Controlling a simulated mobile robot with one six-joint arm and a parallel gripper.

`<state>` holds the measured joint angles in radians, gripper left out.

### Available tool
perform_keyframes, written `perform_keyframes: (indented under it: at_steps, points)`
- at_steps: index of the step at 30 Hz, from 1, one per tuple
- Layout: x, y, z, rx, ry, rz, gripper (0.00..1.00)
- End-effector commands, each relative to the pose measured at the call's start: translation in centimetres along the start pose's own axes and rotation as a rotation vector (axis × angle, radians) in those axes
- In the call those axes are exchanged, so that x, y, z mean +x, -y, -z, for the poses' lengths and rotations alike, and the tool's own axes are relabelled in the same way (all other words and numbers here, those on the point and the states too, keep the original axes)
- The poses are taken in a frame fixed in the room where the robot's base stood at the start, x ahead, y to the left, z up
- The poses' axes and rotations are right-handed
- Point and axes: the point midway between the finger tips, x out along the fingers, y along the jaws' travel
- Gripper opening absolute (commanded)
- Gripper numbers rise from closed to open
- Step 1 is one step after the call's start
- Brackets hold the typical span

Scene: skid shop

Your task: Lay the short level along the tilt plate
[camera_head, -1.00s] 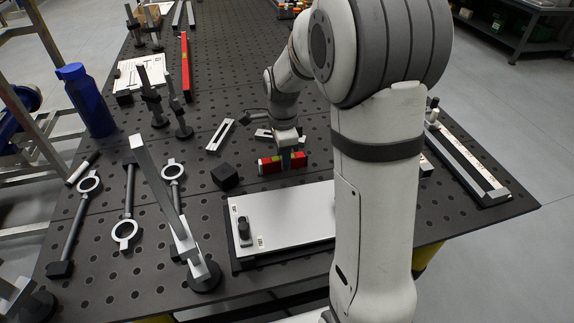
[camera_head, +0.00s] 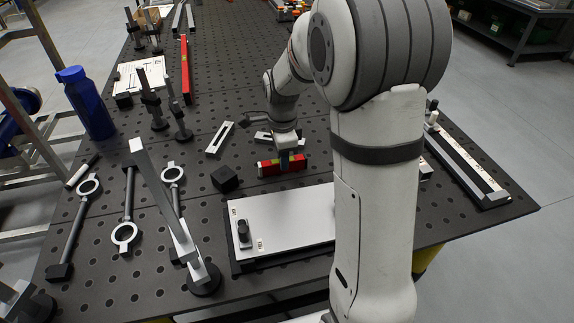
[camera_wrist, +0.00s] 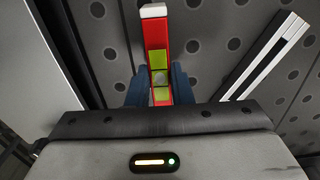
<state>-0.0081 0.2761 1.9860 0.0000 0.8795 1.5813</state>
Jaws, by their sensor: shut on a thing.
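The short level is a red bar with yellow-green vials. In the head view the short level (camera_head: 270,167) lies crosswise just behind the tilt plate, held at or close above the table; the exact gap cannot be told. My gripper (camera_head: 284,160) is shut on it near its middle. In the wrist view the short level (camera_wrist: 157,40) stands between the two blue fingers of my gripper (camera_wrist: 160,90), its pale end pointing up the picture. The tilt plate (camera_head: 285,218) is a white plate on a dark base with a black knob at its left; my arm hides its right end.
A black block (camera_head: 225,178) sits left of the level. A slotted metal bar (camera_head: 219,137) lies behind it. A tall grey upright (camera_head: 165,195) rises at the plate's left. A blue bottle (camera_head: 90,105) stands at the far left. A long level (camera_head: 186,70) lies farther back.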

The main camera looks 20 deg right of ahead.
Motion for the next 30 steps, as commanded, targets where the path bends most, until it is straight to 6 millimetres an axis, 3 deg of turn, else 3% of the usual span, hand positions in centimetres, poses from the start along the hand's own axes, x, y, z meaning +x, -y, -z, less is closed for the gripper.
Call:
perform_keyframes:
  at_steps: [8, 30]
  points:
    - [-0.8, 0.0, 0.0, 0.000, 0.000, 0.001, 0.00]
    - [-5.9, 0.0, -0.1, -0.001, 0.000, 0.000, 0.00]
